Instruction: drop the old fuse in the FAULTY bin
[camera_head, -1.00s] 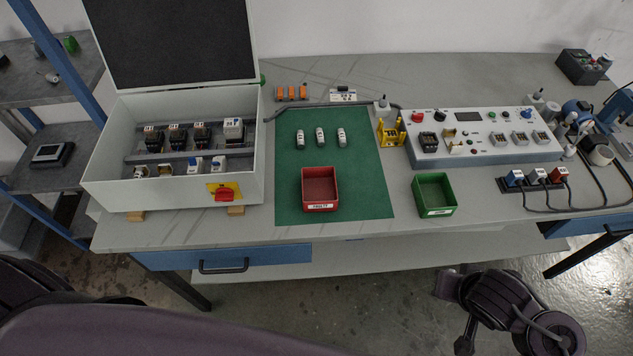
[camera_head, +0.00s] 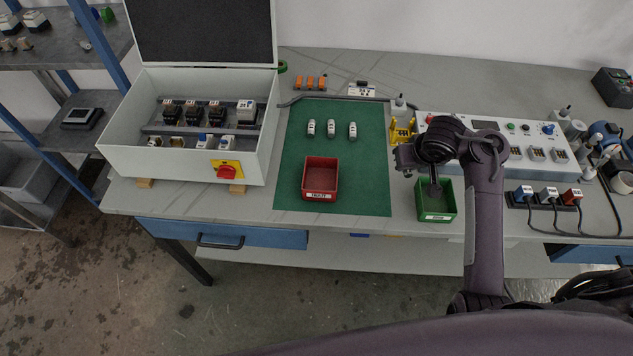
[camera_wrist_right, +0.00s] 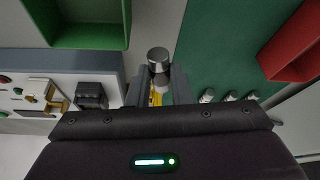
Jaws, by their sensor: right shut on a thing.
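The red FAULTY bin (camera_head: 320,178) stands on the green mat and looks empty. It also shows at the upper right of the right wrist view (camera_wrist_right: 296,48). My right gripper (camera_head: 402,158) is above the bench between the mat and the green bin, right of the red bin. In the right wrist view its fingers (camera_wrist_right: 158,78) are shut on a fuse with a silver metal cap (camera_wrist_right: 158,58). The fuse's lower part is hidden between the fingers. My left gripper is not in view.
A green bin (camera_head: 436,208) stands right of the mat. Three pale fuses (camera_head: 331,129) stand on the mat (camera_head: 360,185) behind the red bin. An open cabinet (camera_head: 120,145) is at left. A yellow holder (camera_head: 402,131) and a test panel (camera_head: 550,137) are at right.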

